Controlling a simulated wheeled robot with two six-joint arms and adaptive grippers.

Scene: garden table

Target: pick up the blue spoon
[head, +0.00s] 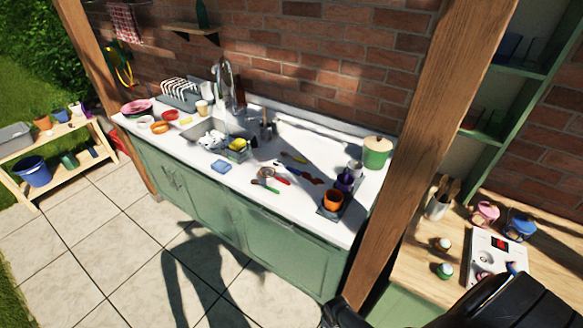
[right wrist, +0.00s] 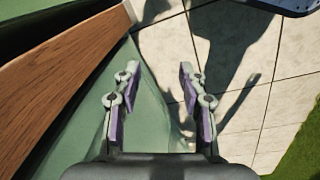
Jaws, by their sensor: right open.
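I cannot make out a blue spoon for certain in the head view. Several small utensils lie on the white counter, among them a yellow one (head: 293,158), a green-handled one (head: 265,187) and a red one (head: 281,180). A flat blue item (head: 221,166) near the counter's front edge looks like a sponge or cloth. My right gripper (right wrist: 158,85) is open and empty in the right wrist view, over the green cabinet front and the paved floor. No utensil is near it there. My left gripper is not in view.
The white counter (head: 206,172) holds a sink with dishes, a dish rack (head: 182,92), a green pot (head: 376,152) and an orange cup (head: 333,200). A wooden post (head: 399,150) separates it from a wooden counter (head: 415,262) with a white scale-like device (head: 497,254).

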